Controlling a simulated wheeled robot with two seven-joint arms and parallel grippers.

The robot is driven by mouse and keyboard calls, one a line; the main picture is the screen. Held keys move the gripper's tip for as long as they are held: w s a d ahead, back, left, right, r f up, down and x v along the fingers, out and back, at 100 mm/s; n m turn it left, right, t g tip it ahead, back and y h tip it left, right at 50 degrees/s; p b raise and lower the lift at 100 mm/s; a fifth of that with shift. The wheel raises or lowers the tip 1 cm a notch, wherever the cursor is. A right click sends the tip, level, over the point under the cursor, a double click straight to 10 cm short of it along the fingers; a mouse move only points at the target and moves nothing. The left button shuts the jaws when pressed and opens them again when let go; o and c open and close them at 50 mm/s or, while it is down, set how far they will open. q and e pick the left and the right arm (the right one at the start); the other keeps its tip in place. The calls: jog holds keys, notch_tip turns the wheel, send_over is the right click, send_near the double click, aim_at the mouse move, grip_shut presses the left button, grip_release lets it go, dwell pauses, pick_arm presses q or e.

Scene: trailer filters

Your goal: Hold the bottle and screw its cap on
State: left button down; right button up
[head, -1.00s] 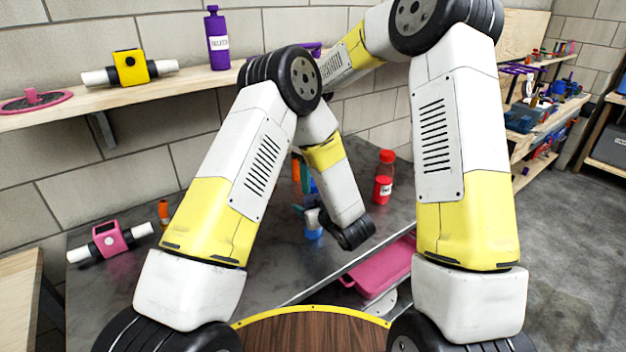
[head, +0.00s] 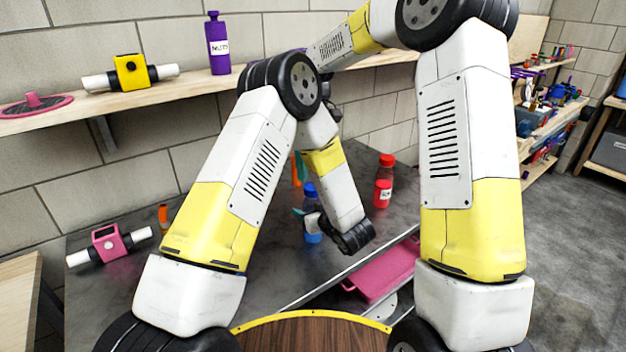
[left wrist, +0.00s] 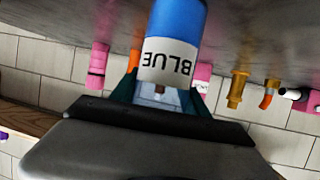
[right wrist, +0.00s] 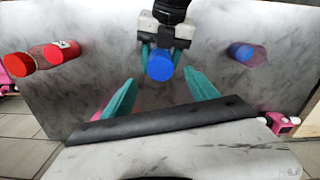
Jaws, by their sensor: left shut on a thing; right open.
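The bottle (head: 313,238) stands upright at the left gripper, on or just above the grey table. Its label reads BLUE, upside down, in the left wrist view (left wrist: 165,62). A blue cap (head: 310,189) is at its top and shows as a round blue disc in the right wrist view (right wrist: 160,66); whether it is threaded on, I cannot tell. My left gripper (right wrist: 161,48) is shut on the bottle from the side. My right gripper (right wrist: 160,90) is open above, its teal fingers spread, the cap between and beyond the tips. The head view mostly hides it behind my left arm.
A red-capped bottle (head: 384,193) stands farther back on the grey table (head: 105,285). Another blue-topped item (right wrist: 246,54) stands to the right in the right wrist view. A pink device (head: 107,243) lies at the table's left. A pink tray (head: 380,275) sits below the front edge.

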aim_at(308, 205)
notch_tip(308, 205, up, 6)
dwell(0.4)
pick_arm(q)
jog(key=shift+c, duration=2.3)
grip_release()
jog(key=shift+s, duration=0.1)
jog(key=v, duration=0.7)
jog(key=shift+s+d, duration=0.2)
jog(key=shift+s, duration=0.05)
jog(key=shift+r, duration=0.15)
